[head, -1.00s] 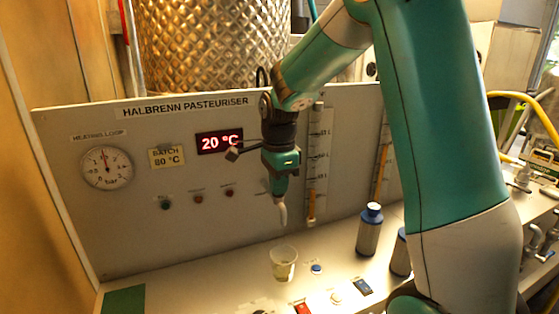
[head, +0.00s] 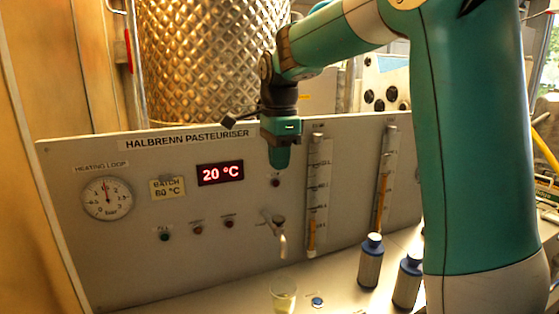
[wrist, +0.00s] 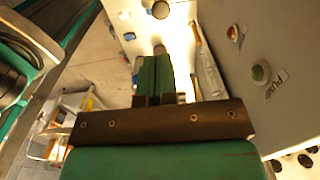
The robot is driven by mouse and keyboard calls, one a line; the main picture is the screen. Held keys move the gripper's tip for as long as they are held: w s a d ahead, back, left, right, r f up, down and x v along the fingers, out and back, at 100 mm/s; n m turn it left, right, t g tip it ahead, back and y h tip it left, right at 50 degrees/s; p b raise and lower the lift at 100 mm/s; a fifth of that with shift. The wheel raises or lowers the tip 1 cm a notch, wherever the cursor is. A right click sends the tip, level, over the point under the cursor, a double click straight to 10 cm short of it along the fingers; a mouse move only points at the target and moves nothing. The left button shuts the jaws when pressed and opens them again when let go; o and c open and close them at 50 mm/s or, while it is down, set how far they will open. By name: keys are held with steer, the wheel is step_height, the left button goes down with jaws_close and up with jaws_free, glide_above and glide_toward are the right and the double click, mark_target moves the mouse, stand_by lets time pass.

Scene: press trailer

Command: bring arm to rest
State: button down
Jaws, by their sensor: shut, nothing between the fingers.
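My gripper (head: 278,164) points down in front of the upper part of the pasteuriser panel (head: 120,235) in the head view. Its fingers are shut and empty. The wrist view shows the closed fingers (wrist: 154,80) against the pale bench. My green upper arm bends over from the right side of the head view.
A spout (head: 282,245) juts from the panel below my gripper, above a cup (head: 284,296) on the bench. Two blue-capped bottles (head: 371,262) (head: 408,282) stand to the right. A dimpled metal tank (head: 205,60) rises behind the panel.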

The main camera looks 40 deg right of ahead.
stand_by(0.4)
steer(key=s+a+f+n+y+b, duration=0.2)
steer(key=s+a+f+n, duration=0.4)
steer(key=s+a+n, duration=0.5)
steer(key=s+a+f+n+y+b, duration=0.2)
steer(key=s+a+f+n, duration=0.4)
steer(key=s+a+n, duration=0.5)
steer(key=n+b, duration=0.1)
steer(key=n, duration=0.5)
steer(key=shift+a+f, duration=0.25)
steer(key=shift+w, duration=0.1)
stand_by(0.6)
